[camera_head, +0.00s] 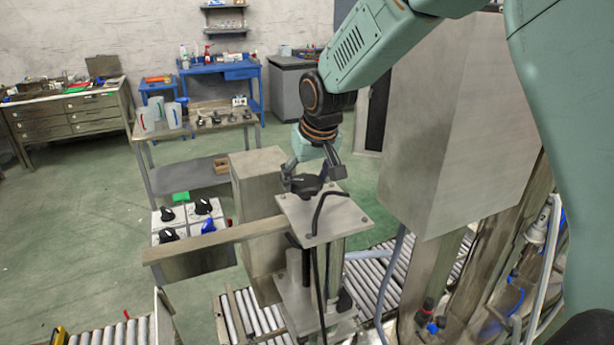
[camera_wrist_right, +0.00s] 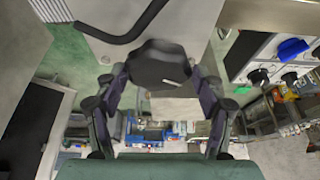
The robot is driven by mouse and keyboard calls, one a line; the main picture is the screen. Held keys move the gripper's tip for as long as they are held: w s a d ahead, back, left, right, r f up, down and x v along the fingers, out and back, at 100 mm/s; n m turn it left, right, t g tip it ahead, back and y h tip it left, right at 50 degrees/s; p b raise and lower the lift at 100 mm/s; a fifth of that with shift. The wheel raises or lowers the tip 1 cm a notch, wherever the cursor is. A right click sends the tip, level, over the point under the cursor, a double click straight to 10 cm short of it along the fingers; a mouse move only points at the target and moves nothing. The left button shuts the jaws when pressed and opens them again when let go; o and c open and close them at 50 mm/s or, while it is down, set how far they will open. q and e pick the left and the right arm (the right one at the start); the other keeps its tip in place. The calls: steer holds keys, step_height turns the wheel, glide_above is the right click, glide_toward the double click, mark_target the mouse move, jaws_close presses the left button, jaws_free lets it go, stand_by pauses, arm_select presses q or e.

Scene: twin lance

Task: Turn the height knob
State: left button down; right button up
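The black height knob (camera_head: 306,186) sits on top of the metal plate (camera_head: 347,217) of a post-mounted stand. My right gripper (camera_head: 314,176) points down at the knob, with one finger to each side of it. In the right wrist view, the knob (camera_wrist_right: 160,65) shows between the fingertips of my right gripper (camera_wrist_right: 158,72), with a small light mark on its near side. The fingers look open around it; whether they touch its sides is hard to tell. My left gripper is not in view.
A black cable (camera_head: 319,235) loops over the plate beside the knob. A box with several black knobs and a blue one (camera_head: 208,226) stands to the left, behind a metal bar (camera_head: 215,240). A large grey cabinet (camera_head: 435,130) stands close on the right. Roller conveyors (camera_head: 246,311) lie below.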

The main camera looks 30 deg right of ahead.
steer(key=shift+d, duration=0.1)
steer(key=c, duration=0.3)
steer(key=shift+c, duration=1.4)
